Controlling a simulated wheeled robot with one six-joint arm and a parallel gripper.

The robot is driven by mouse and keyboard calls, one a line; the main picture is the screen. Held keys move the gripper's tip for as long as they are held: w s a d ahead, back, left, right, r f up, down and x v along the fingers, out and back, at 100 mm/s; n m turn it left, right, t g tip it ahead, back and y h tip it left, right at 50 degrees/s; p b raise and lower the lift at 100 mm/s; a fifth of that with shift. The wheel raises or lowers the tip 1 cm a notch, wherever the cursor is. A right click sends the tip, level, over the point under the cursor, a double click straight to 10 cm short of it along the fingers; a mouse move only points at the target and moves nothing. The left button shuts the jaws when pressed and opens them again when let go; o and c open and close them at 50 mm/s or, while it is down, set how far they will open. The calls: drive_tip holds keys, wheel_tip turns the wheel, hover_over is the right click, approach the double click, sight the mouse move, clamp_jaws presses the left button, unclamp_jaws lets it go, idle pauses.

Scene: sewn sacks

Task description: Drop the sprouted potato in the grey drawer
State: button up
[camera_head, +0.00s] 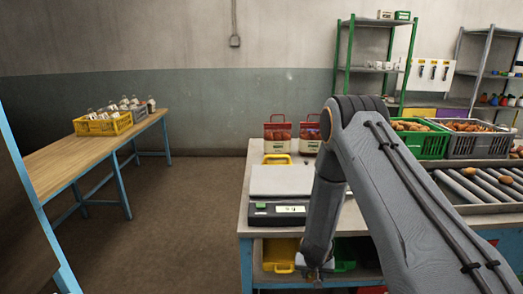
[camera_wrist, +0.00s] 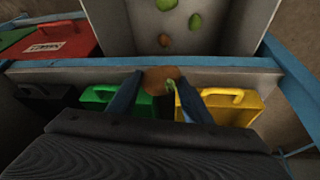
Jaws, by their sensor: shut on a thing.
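My gripper (camera_wrist: 160,92) is shut on a brown potato (camera_wrist: 157,76) with a small green sprout at its side. The potato sits between the two blue-grey fingertips. In the head view my gripper (camera_head: 314,274) hangs low at the front of the bench, by its lower shelf; the potato cannot be made out there. A dark grey box with a handle (camera_wrist: 42,98) stands at the left in the wrist view. A pale grey open container (camera_wrist: 236,22) at the top holds green and brown lumps. I cannot tell which of these is the grey drawer.
A green box (camera_wrist: 102,96), a yellow box (camera_wrist: 238,104) and a red box (camera_wrist: 55,42) stand near the gripper. A scale (camera_head: 282,180) and red-topped potato packs (camera_head: 278,135) are on the bench. A wooden table (camera_head: 65,165) stands left, with open floor between.

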drive_tip(key=shift+f, duration=0.4)
drive_tip(key=o, duration=1.2)
drive_tip(key=shift+c, duration=0.2)
drive_tip(key=shift+r, duration=0.1)
drive_tip(key=b+v, duration=0.1)
drive_tip(key=v, duration=0.6)
drive_tip(key=shift+r+b, duration=0.3)
drive_tip(key=shift+b, duration=0.05)
drive_tip(key=shift+s, duration=0.1)
